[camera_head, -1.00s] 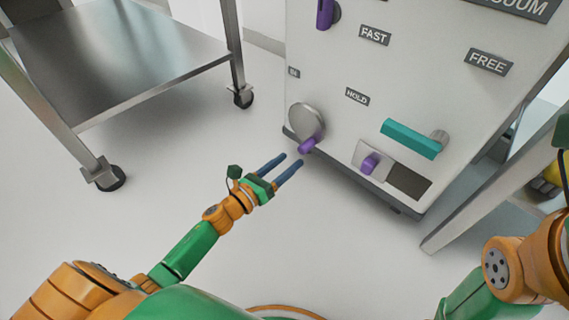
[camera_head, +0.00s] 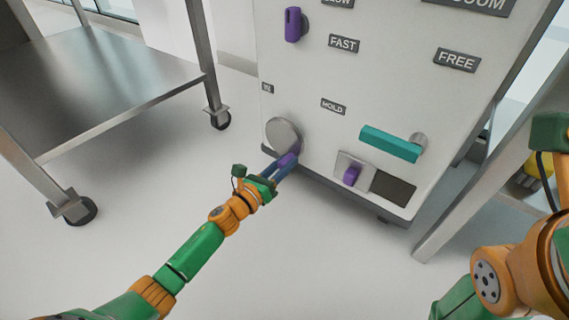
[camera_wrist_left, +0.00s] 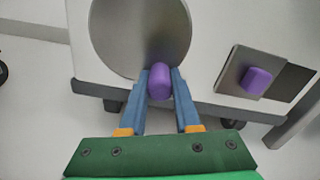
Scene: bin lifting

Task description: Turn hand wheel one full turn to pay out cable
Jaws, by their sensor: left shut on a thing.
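The hand wheel (camera_head: 283,134) is a round grey metal disc low on the left of the white panel. Its purple handle (camera_wrist_left: 160,82) sticks out at the wheel's lower edge. My left gripper (camera_head: 284,164) is shut on that handle, with one blue finger on each side of it. The wheel also fills the upper middle of the left wrist view (camera_wrist_left: 140,32). My right arm shows at the right edge of the head view, but its gripper is out of the picture. No cable is in view.
On the panel are a teal lever (camera_head: 391,143), a purple knob on a metal plate (camera_head: 351,175) and a purple switch (camera_head: 293,24) higher up. A metal cart (camera_head: 90,90) on casters stands at the left. A metal table leg (camera_head: 455,215) stands at the right. Open floor lies in front.

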